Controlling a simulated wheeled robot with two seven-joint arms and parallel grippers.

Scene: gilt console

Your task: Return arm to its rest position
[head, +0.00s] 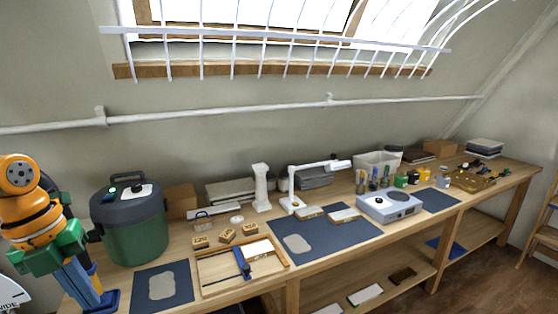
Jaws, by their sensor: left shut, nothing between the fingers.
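My left arm, orange and green, comes in at the left edge. My left gripper (100,300), with blue fingers, points down at the lower left, at the left end of the bench. It is shut and holds nothing. It is just left of a dark blue mat (140,301), in front of the green pot (137,237). Whether its tips touch anything cannot be told. My right gripper is not in view.
The long wooden bench (345,262) runs right along the wall. It bears a wooden tray (205,291), a white lamp (292,190), a grey-blue device (389,206) and another blue mat (345,242). A white rail (250,107) crosses the wall above.

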